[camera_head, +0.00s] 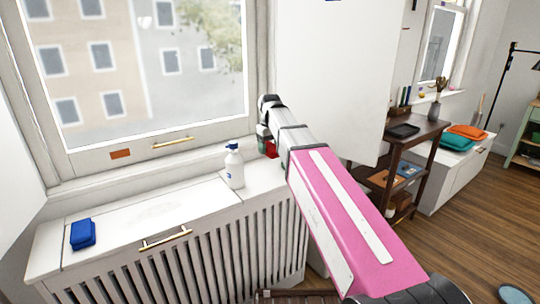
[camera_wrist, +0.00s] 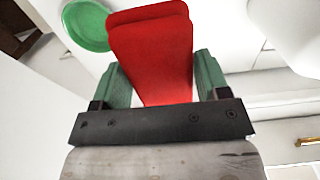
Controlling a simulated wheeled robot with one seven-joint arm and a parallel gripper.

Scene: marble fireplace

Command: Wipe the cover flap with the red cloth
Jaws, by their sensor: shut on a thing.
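The red cloth (camera_wrist: 155,50) is folded and gripped between the two green fingers of my gripper (camera_wrist: 155,85) in the wrist view. In the head view my gripper (camera_head: 266,140) is at the right end of the window ledge, partly hidden by my arm, with a bit of the red cloth (camera_head: 271,149) showing below it. The cover flap (camera_head: 125,222) is the white top panel of the slatted radiator cover, with a brass handle (camera_head: 165,239) at its front edge. A faint grey smudge shows on its middle. The cloth is to the right of the flap and apart from it.
A white spray bottle (camera_head: 234,167) stands on the cover between flap and gripper. A blue sponge-like block (camera_head: 82,234) lies at the left end. The window (camera_head: 140,65) rises behind. A dark shelf table (camera_head: 415,133) stands right. A green round thing (camera_wrist: 86,25) shows in the wrist view.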

